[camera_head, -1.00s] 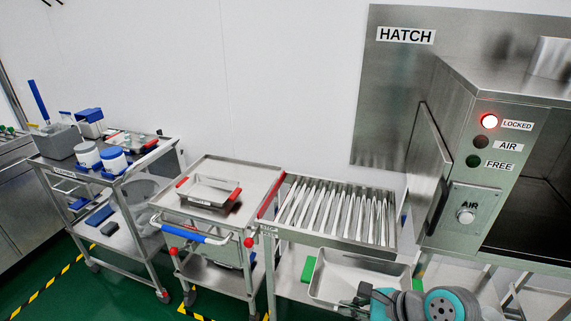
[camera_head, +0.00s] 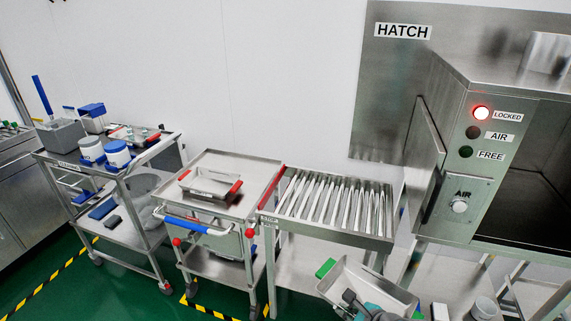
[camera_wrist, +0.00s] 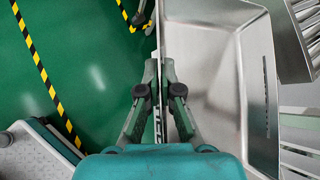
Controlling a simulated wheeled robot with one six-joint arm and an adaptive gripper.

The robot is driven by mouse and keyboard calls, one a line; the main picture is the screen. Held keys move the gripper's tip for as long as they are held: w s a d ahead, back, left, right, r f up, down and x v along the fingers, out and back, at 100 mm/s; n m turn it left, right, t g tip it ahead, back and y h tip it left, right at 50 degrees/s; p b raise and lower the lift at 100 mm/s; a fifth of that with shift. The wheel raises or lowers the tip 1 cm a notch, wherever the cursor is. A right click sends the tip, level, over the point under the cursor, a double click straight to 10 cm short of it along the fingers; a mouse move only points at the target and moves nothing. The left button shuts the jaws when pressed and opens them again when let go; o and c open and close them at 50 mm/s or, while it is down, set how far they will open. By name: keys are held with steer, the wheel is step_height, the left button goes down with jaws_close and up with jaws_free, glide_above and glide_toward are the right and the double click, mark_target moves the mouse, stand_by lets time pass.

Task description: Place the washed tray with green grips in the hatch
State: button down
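The steel tray with green grips (camera_head: 372,282) is in the air at the lower middle of the head view, in front of the roller table and tilted. One green grip (camera_head: 326,268) shows at its left end. The tray (camera_wrist: 222,85) also fills the right middle of the wrist view and looks empty. My gripper (camera_wrist: 159,75) is shut on the tray's rim, one finger on each side. In the head view my gripper (camera_head: 352,300) is at the tray's near side, partly cut off. The hatch (camera_head: 525,190) is at the right, its opening dark, with the red LOCKED lamp (camera_head: 481,113) lit.
A roller table (camera_head: 335,240) stands left of the hatch. Left of it is a cart (camera_head: 235,160) carrying a red-gripped tray (camera_head: 210,184). A further cart (camera_head: 75,163) holds tubs and tools. A steel panel (camera_head: 424,160) stands at the hatch's left side. Green floor lies in front.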

steer(key=s+d+f+m+h, duration=0.1)
steer(key=f+m+h, duration=0.1)
steer(key=f, duration=0.6)
steer(key=s+d+f+m+t+h, duration=0.1)
steer(key=s+d+f+m+h, duration=0.1)
steer(key=f, duration=0.7)
steer(key=shift+f+m+h, duration=0.3)
steer(key=shift+m+h, duration=0.2)
steer(key=shift+m, duration=0.6)
steer(key=shift+s, duration=0.1)
